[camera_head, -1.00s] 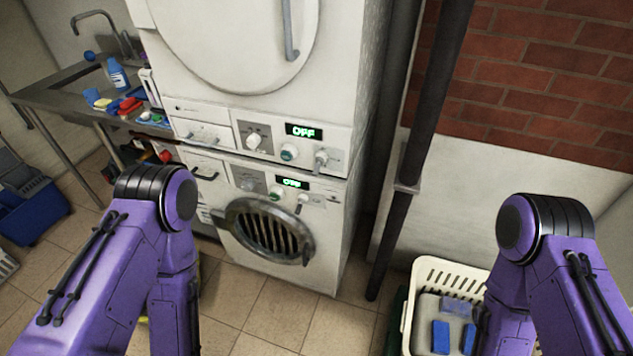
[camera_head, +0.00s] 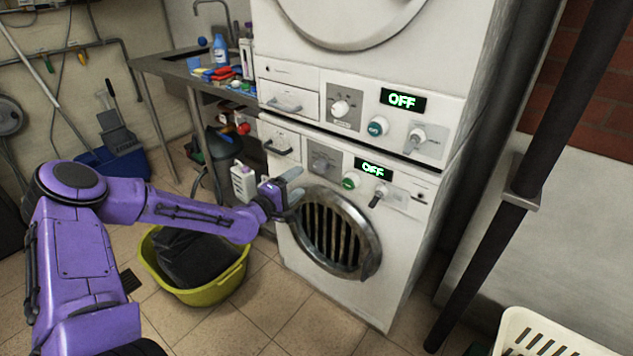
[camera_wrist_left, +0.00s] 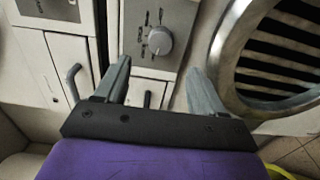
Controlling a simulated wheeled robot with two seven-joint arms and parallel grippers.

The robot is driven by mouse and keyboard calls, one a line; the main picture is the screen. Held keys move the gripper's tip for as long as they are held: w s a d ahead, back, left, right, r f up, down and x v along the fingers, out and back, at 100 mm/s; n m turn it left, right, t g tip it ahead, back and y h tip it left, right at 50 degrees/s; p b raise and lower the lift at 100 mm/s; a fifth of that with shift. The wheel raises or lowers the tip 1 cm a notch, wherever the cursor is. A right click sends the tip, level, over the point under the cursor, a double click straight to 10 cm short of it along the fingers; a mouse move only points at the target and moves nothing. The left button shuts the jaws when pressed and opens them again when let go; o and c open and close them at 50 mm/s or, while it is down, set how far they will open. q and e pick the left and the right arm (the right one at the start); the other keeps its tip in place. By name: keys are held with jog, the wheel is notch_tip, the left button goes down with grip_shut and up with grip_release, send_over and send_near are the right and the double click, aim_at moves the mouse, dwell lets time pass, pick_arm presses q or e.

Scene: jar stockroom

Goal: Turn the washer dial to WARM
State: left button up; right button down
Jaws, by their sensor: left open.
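The washer (camera_head: 345,290) is the lower white machine, with a dark-barred round door. Its grey dial (camera_head: 322,165) is on the left of its panel, and its display (camera_head: 373,169) reads OFF. The dial also shows in the left wrist view (camera_wrist_left: 160,41), its marks too small to read. My left gripper (camera_head: 293,185) is open and empty, just below and left of the dial in the head view. In the wrist view the dial lies beyond and between the two fingers, apart from them. My right gripper is out of view.
A second white machine (camera_head: 350,80) with its own dial (camera_head: 340,108) and OFF display sits on top. A yellow tub (camera_head: 222,290) with dark cloth stands on the floor under my left arm. A pale basket (camera_head: 550,340) is at bottom right, beside a dark pipe (camera_head: 500,240).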

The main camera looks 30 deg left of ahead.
aim_at(318, 168)
pick_arm(q)
jog(key=w, duration=0.2)
jog(key=w+b, duration=0.1)
jog(key=w, duration=0.5)
jog(key=shift+w+d+f+b, duration=0.1)
jog(key=shift+w+d+b, duration=0.15)
jog(key=shift+d+b, duration=0.15)
jog(key=shift+w+d, duration=0.1)
jog(key=shift+w, duration=0.4)
jog(key=c, duration=1.1)
